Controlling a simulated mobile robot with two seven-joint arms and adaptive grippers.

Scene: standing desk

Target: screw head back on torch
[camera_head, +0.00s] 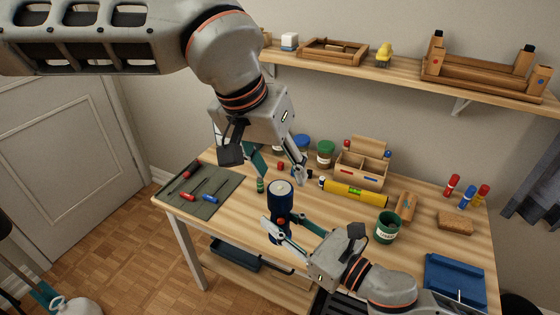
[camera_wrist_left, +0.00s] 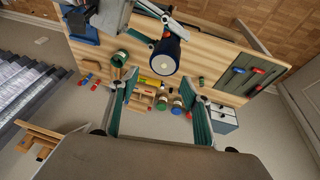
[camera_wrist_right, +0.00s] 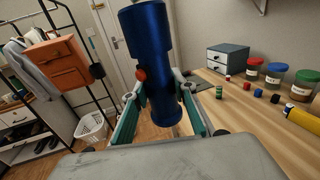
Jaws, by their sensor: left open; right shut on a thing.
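The blue torch (camera_head: 279,212) stands upright above the desk, with a pale round disc on its top end and a red button on its side. My right gripper (camera_head: 280,227) is shut on the torch body. The right wrist view shows the torch (camera_wrist_right: 146,30) between the fingers, with a wider section at its upper end. I cannot tell how tightly that section sits. My left gripper (camera_head: 279,168) is open and empty, just above the torch top and pointing down. In the left wrist view the torch's pale end (camera_wrist_left: 163,64) lies beyond the open fingers.
A dark mat (camera_head: 206,188) with screwdrivers lies at the desk's left. A yellow level (camera_head: 356,193), a wooden organiser (camera_head: 362,165) and lidded jars stand behind the torch.

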